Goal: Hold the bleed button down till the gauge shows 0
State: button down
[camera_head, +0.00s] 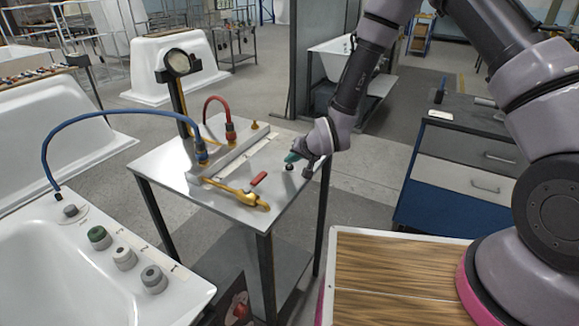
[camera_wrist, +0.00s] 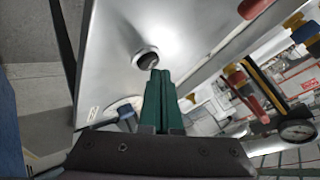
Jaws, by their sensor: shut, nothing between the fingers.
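My gripper (camera_head: 292,157) has green fingers and points down over the right part of the metal table. It also shows in the wrist view (camera_wrist: 161,73), its fingers shut together and empty. A round dark button in a bright metal ring (camera_wrist: 148,59) lies just beyond the fingertips. In the head view a dark button (camera_head: 289,167) sits right below the fingers. I cannot tell whether the fingertips touch it. The round gauge (camera_head: 178,62) stands on a post behind the table and also shows in the wrist view (camera_wrist: 297,131). Its reading is too small to tell.
The metal table (camera_head: 160,163) carries a manifold with blue (camera_head: 110,112) and red (camera_head: 218,98) hoses. A dark knob (camera_head: 307,172) is right of the button. A white tub shell (camera_head: 60,250) is at left.

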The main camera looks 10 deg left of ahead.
aim_at(291, 168)
jog(key=shift+f, duration=0.45)
dwell(1.3)
dwell(0.9)
jog(key=shift+r, duration=0.85)
jog(key=shift+r, duration=2.55)
